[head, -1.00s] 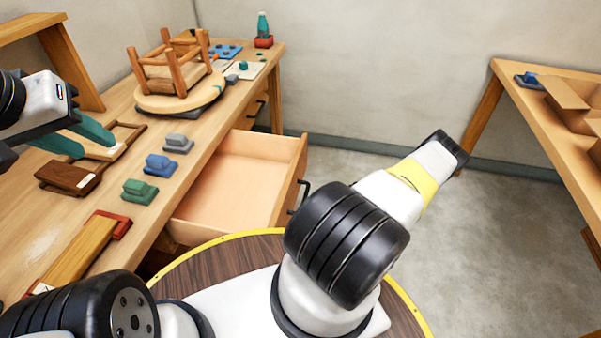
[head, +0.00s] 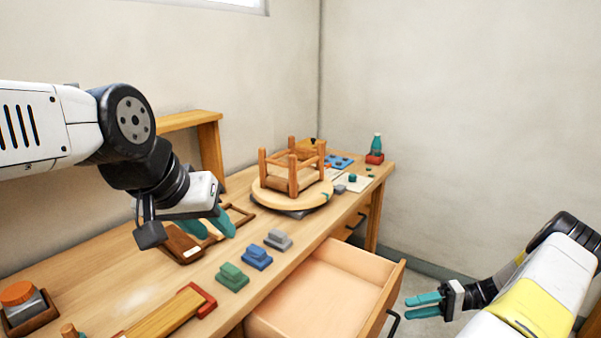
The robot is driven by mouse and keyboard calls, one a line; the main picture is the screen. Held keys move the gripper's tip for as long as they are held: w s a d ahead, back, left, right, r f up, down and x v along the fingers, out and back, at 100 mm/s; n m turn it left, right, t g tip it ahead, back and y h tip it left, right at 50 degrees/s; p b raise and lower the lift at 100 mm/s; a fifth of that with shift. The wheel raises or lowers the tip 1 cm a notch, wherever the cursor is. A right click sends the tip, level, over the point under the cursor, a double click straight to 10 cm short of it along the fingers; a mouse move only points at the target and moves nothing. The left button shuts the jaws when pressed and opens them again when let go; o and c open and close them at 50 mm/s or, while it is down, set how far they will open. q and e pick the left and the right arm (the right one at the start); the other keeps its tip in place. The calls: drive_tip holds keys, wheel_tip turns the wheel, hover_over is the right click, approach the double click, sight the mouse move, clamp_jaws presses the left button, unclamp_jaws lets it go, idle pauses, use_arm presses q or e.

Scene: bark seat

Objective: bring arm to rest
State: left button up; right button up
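My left gripper (head: 222,222) has teal fingers and hangs above the workbench, over the brown wooden block and frame. Its fingers look parted, with nothing seen between them. My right gripper (head: 425,305) is at the lower right, beside the open drawer's front. Its two teal fingers are apart and empty. The upturned wooden stool (head: 292,172), with its legs up, rests on a dark round base on the bench, well beyond my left gripper.
The bench drawer (head: 325,295) stands open and looks empty. Green (head: 232,277), blue (head: 257,257) and grey (head: 278,240) blocks line the bench's front edge. A teal bottle (head: 376,146) stands in a red holder at the far end. A jar with an orange lid (head: 22,298) is at lower left.

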drive_tip(key=a+r+n+g+h, duration=0.1)
drive_tip(key=a+r+h, duration=0.4)
drive_tip(key=r, duration=0.7)
drive_tip(key=a+r+h, duration=0.5)
drive_tip(key=r, duration=0.7)
drive_tip(key=s+a+r+t+h, duration=0.2)
drive_tip(key=s+a+r+t, duration=0.2)
drive_tip(key=s+r, duration=0.2)
drive_tip(key=s+a+r+t+h, duration=0.2)
drive_tip(key=s+a+r+t, duration=0.1)
drive_tip(key=s+r, duration=0.3)
drive_tip(key=shift+s+a+r+t, duration=0.4)
drive_tip(key=shift+s+a, duration=0.05)
drive_tip(key=shift+s, duration=0.25)
